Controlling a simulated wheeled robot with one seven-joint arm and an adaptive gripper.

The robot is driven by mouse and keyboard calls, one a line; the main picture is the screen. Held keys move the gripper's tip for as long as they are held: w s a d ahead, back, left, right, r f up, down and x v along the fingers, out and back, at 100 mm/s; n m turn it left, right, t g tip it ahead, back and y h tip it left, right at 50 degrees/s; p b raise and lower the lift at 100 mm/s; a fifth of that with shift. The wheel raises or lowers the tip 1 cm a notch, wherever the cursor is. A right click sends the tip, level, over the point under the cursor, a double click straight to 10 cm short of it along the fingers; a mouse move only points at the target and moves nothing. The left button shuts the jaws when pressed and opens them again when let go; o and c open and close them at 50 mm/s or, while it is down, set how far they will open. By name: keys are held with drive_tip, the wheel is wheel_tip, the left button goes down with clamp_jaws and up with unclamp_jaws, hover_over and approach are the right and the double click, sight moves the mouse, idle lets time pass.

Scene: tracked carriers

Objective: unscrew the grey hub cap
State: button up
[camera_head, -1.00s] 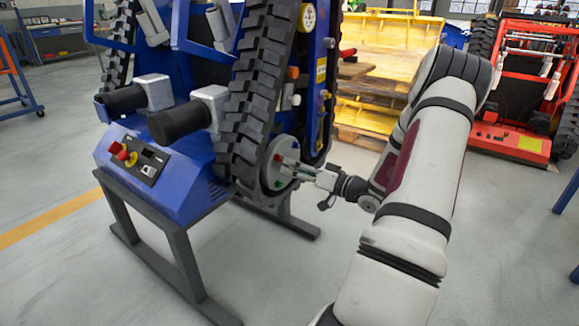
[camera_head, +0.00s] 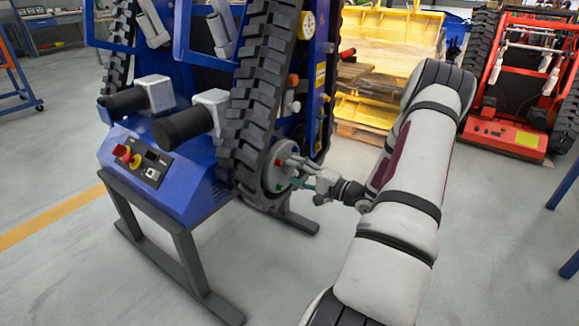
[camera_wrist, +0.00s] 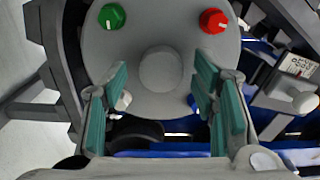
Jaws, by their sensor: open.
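The round grey hub plate (camera_head: 272,178) sits inside the right black track of the blue machine. In the wrist view the hub plate (camera_wrist: 105,48) carries a green cap (camera_wrist: 112,16) at top left and a red cap (camera_wrist: 214,20) at top right. A pale grey cap (camera_wrist: 123,100) at lower left and a blue cap (camera_wrist: 192,103) at lower right are partly hidden by the fingers. A plain round boss (camera_wrist: 161,68) is in the middle. My gripper (camera_head: 296,173) is open and empty in front of the hub, its teal-padded fingers (camera_wrist: 162,78) either side of the boss. Contact cannot be told.
The black track (camera_head: 250,100) rises beside the hub. The machine stands on a dark grey stand (camera_head: 195,265). The floor at the front is clear.

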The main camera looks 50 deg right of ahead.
drive_tip(key=m+p, duration=0.2)
drive_tip(key=m, duration=0.2)
drive_tip(key=shift+r, duration=0.2)
drive_tip(key=m+p, duration=0.3)
drive_tip(key=m, duration=0.2)
drive_tip(key=shift+f, duration=0.15)
drive_tip(key=m+p, duration=0.2)
drive_tip(key=m, duration=0.2)
drive_tip(key=m+p, duration=0.1)
drive_tip(key=m, duration=0.4)
drive_tip(key=shift+p, duration=0.4)
drive_tip(key=shift+c, duration=0.5)
drive_tip(key=c, duration=1)
drive_tip(key=shift+o, duration=0.2)
